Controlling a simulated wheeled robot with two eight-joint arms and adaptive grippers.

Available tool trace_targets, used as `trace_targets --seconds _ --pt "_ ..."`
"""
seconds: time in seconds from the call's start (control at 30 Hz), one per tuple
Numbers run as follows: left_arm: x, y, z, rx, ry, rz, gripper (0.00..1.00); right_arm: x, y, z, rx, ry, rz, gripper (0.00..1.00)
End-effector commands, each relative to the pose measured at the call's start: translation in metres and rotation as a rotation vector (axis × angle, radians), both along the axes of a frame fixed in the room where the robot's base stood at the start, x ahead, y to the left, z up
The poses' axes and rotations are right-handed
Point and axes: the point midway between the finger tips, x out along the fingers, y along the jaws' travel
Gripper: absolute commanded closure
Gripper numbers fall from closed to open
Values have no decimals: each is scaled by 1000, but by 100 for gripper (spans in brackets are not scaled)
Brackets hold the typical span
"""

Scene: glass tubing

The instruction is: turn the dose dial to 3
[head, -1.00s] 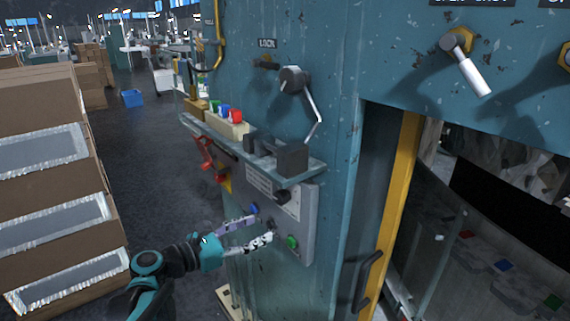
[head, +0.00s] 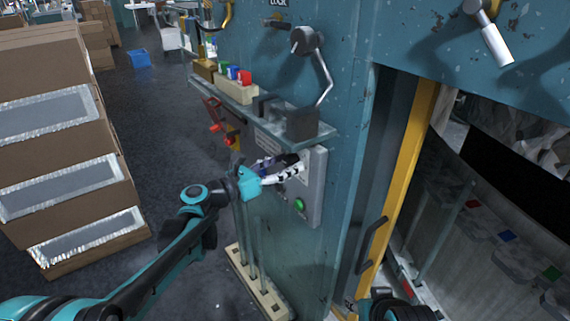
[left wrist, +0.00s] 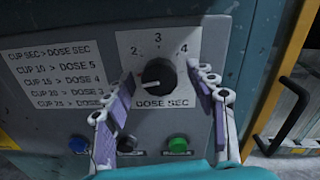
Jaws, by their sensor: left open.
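The dose dial (left wrist: 158,75) is a round black knob above the label "DOSE SEC", with 2, 3 and 4 printed around its top. A pale mark on it seems to lie toward its lower left, away from the 3; the exact setting is hard to read. My left gripper (head: 296,164) is open at the grey control panel (head: 316,190). In the left wrist view its fingers (left wrist: 161,72) stand on either side of the dial, with gaps visible at both sides. In the head view the gripper hides the dial.
Below the dial are a blue button (left wrist: 79,145), a dark knob (left wrist: 127,143) and a green button (left wrist: 178,143). A shelf (head: 240,108) with coloured blocks and a dark box juts out above the panel. A yellow-edged door opening (head: 405,170) lies to the right.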

Motion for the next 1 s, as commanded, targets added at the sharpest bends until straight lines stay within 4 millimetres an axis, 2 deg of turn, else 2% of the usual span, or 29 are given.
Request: trace_targets --seconds 0.07,0.23,0.27,0.67,1.0 --pt "0 0 0 0 0 0 46 0 0 0 0 0 0 60" --pt "0 0 0 0 0 0 91 0 0 0 0 0 0 60" --pt "0 0 0 0 0 0 94 0 0 0 0 0 0 60" --pt "0 0 0 34 -47 1 94 0 0 -1 0 0 0 60" --pt "0 1 0 179 -248 1 94 0 0 -5 0 0 0 60"
